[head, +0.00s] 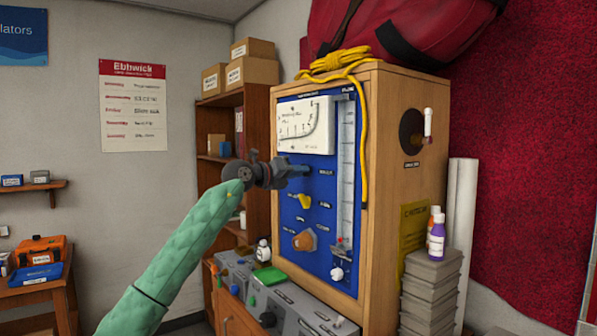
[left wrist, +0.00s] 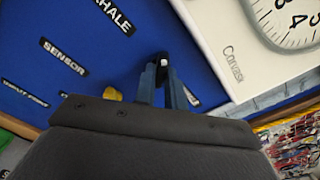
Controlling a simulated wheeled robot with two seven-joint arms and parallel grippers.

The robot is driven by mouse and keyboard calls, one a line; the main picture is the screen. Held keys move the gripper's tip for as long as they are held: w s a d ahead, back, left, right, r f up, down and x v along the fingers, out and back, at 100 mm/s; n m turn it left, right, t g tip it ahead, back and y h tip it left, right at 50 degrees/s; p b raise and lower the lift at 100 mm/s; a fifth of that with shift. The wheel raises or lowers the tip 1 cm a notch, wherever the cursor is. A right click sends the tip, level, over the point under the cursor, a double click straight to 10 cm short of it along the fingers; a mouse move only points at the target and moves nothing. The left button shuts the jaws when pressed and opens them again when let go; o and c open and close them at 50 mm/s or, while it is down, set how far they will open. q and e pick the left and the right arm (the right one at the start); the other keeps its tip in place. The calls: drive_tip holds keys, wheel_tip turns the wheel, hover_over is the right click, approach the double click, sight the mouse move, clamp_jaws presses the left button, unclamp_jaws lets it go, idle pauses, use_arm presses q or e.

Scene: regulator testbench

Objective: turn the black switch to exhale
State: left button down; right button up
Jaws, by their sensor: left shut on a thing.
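The blue panel (head: 318,255) of the wooden testbench cabinet faces me in the head view. My left gripper (head: 303,171) reaches it from the left, just below the white gauge. In the left wrist view, the fingers of my left gripper (left wrist: 158,82) are shut on the black switch (left wrist: 163,60), whose small tip with a white mark shows between them. The rest of the switch is hidden by the fingers, also in the head view. The EXHALE label (left wrist: 112,14) is up and left of the switch in the left wrist view. My right gripper is out of view.
The white gauge box (head: 305,125) sits just above the gripper. A yellow knob (head: 304,202) and an orange-brown knob (head: 304,240) are below it. A flow tube (head: 345,165) and a yellow rope (head: 362,140) are at right. Grey units (head: 285,300) stand below the panel.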

use_arm(q)
drive_tip(key=shift+r+n, duration=0.15)
drive_tip(key=shift+n, duration=0.55)
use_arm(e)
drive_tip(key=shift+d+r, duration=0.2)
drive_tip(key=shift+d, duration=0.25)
use_arm(q)
drive_tip(key=shift+a, duration=0.1)
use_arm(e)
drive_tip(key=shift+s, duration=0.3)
use_arm(q)
drive_tip(key=c, duration=1.5)
unclamp_jaws()
drive_tip(key=shift+o, duration=0.2)
drive_tip(key=shift+w, duration=0.1)
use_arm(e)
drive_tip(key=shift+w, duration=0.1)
